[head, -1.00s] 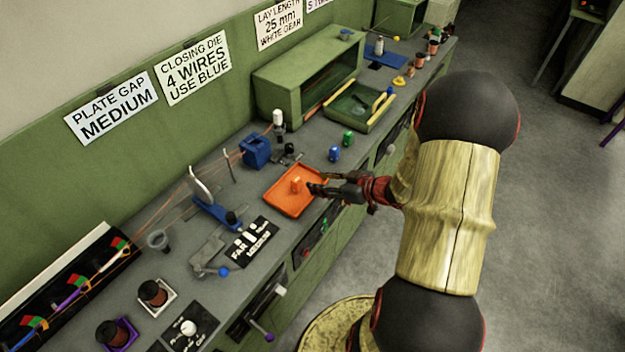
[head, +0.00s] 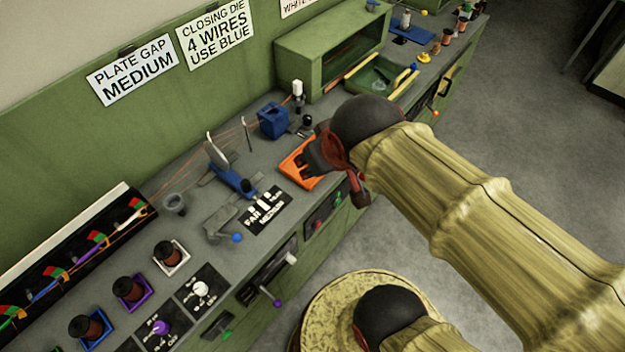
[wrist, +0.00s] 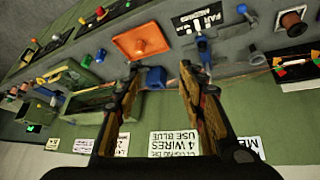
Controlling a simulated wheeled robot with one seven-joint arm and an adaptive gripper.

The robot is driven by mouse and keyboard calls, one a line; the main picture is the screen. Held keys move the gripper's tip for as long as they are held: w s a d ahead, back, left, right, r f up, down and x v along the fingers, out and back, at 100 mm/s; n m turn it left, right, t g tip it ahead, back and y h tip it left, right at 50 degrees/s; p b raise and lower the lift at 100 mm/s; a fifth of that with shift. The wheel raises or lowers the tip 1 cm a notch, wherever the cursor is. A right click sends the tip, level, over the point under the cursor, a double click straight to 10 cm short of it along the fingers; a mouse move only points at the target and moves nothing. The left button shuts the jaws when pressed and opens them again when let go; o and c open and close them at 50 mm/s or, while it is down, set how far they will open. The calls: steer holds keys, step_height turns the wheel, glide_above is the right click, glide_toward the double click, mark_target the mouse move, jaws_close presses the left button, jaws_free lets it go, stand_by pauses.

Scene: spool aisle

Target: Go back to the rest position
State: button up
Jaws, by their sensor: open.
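My gripper (wrist: 161,95) is open and empty in the wrist view, its two fingers apart with the bench and wall seen between and beyond them. In the head view my arm reaches over the bench and its wrist end hides most of the orange tray (head: 291,168); the fingers are hard to make out there.
A blue block (head: 272,121) stands behind the tray. A green open box (head: 330,50) and a green tray with yellow handles (head: 378,78) lie further along. Spools (head: 128,289) and knobs line the near bench. The grey floor (head: 520,130) to the right is clear.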

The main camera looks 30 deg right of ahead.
steer(key=shift+g+y, duration=0.3)
steer(key=shift+y, duration=0.3)
steer(key=s+a, duration=0.4)
steer(key=shift+f, duration=0.1)
steer(key=shift+f+b, duration=0.45)
steer(key=shift+b, duration=0.1)
steer(key=shift+d, duration=0.1)
